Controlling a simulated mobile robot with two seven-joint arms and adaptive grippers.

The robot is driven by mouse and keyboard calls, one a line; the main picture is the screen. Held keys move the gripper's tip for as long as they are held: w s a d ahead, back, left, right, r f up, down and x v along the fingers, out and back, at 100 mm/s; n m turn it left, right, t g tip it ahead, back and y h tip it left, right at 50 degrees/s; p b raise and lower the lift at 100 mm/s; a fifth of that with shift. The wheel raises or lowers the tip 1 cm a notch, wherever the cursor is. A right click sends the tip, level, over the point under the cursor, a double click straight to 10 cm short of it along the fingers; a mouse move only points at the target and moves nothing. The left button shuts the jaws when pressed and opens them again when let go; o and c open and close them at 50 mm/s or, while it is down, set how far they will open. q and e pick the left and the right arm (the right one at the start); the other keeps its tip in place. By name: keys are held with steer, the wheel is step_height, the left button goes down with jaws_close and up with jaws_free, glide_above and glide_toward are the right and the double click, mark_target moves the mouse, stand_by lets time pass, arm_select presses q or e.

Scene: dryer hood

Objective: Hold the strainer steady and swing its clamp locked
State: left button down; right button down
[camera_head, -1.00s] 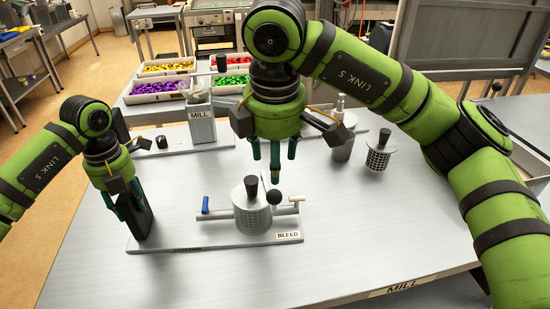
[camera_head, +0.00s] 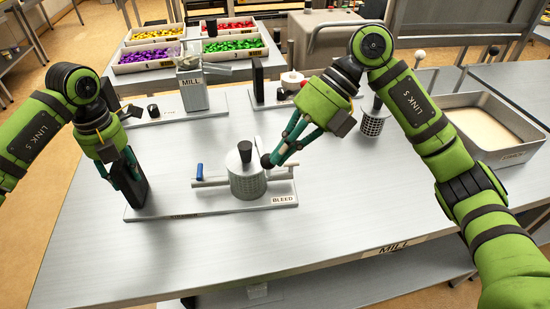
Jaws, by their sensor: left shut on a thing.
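A black ball (camera_head: 266,161), seemingly the clamp lever's end, is at the strainer's upper right. My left gripper (camera_head: 134,181) is shut on the upright black post (camera_head: 131,192) at the plate's left end. My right gripper (camera_head: 277,160) slants down from the right with its fingertips at the ball. Whether they grip it I cannot tell.
A metal bin (camera_head: 495,128) stands at the right. The table front (camera_head: 250,240) is clear.

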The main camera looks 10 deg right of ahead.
arm_select(q)
steer(key=shift+s+f, duration=0.15)
steer(key=shift+f, duration=0.3)
arm_select(e)
steer(key=s+d+f+n+t+y, duration=0.1)
steer(key=d+n+t+y, duration=0.5)
steer(key=d+n, duration=1.1)
steer(key=w+a+f+n+g+y, duration=0.1)
steer(key=w+a+f, duration=0.1)
steer(key=a, duration=1.3)
steer(key=shift+f, duration=0.45)
steer(key=shift+s+a, duration=0.2)
steer(key=shift+a, duration=0.7)
arm_select(q)
steer(key=shift+d, duration=0.1)
